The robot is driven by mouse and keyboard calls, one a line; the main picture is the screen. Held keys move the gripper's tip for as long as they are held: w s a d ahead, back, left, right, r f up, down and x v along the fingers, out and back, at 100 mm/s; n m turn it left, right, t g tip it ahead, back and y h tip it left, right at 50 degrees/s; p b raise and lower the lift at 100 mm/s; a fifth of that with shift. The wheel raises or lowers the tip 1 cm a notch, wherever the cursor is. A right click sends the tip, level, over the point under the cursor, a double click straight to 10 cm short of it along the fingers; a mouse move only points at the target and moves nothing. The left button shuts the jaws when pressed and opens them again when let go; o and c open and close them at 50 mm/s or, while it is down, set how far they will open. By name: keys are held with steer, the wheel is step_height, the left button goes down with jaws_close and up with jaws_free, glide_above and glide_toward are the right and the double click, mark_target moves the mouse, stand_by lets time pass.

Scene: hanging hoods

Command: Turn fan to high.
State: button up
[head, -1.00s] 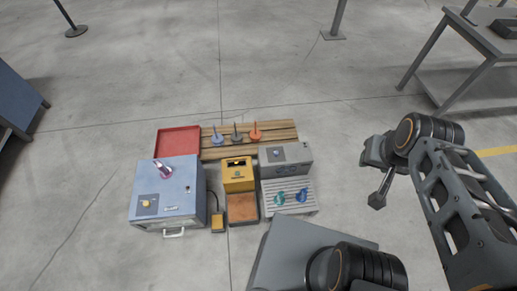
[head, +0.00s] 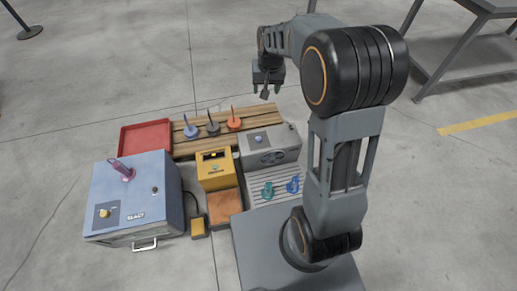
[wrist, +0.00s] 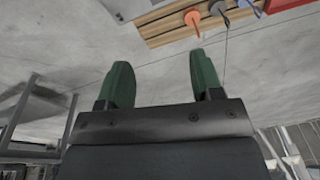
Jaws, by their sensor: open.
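A grey box (head: 270,150) with a small knob (head: 258,138) on a dark plate on its top stands at the right of the cluster on the floor, behind a slotted grey grate (head: 262,205). I cannot read any fan marking or setting on it. A blue cabinet (head: 138,188) at the left has a yellow knob (head: 104,213) on a dark plate. My gripper (head: 265,92) is raised behind and above the grey box, apart from it. The wrist view shows its two green fingers (wrist: 160,75) spread and empty. Neither knob shows in the wrist view.
A wooden slatted board (head: 180,141) carries blue, dark and orange upright pegs near the gripper. A red tray (head: 146,138) lies left of it. A yellow box (head: 213,172) stands between cabinet and grey box. Teal and blue pieces lie on the grate.

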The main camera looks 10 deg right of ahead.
steer(key=m+g+b, duration=0.1)
steer(key=b, duration=0.9)
glide_toward(258, 138)
steer(key=f+b, duration=0.2)
steer(key=f, duration=0.1)
steer(key=f+b, duration=0.2)
steer(key=f, duration=0.1)
steer(key=f+b, duration=0.2)
steer(key=f, duration=0.1)
steer(key=shift+w+f, duration=0.15)
steer(key=shift+w, duration=0.15)
steer(key=shift+m, duration=0.3)
steer(key=c, duration=0.9)
